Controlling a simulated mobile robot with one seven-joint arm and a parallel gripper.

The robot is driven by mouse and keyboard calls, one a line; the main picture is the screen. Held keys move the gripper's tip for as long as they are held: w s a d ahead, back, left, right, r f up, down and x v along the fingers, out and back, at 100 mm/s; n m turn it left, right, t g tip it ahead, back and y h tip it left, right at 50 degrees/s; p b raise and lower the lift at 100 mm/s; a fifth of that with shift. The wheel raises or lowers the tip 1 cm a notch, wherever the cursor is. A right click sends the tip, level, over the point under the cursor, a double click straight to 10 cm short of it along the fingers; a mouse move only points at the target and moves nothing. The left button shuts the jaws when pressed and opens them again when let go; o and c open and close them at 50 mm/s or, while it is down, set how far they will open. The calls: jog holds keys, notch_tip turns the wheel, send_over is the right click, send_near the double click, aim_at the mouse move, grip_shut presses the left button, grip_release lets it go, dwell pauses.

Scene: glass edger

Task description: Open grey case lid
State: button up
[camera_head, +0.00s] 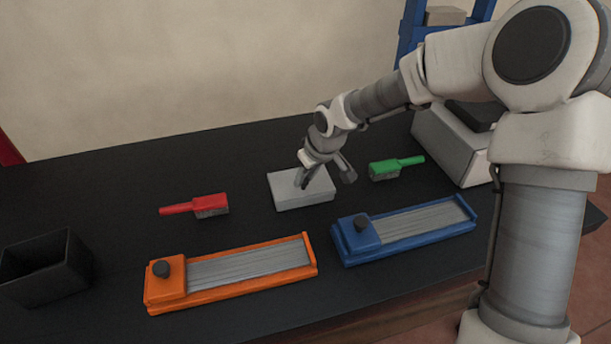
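The grey case (287,192) is a small, light box lying flat at the middle of the black table. Its lid looks closed. My gripper (322,181) is right over the case's right half, pointing down. One dark finger reaches down in front of the lid, and the other sits farther right, past the case's far right corner. The fingers are apart, with nothing seen between them. I cannot tell whether a fingertip touches the lid. The gripper hides part of the case's top and back edge.
A red brush (196,206) lies left of the case, and a green brush (394,168) lies to its right. An orange fixture (230,273) and a blue fixture (405,229) lie in front. A black open bin (45,268) stands at left. A grey machine (452,145) stands at right.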

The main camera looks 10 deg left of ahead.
grip_shut()
jog(key=shift+r, duration=0.1)
dwell(1.0)
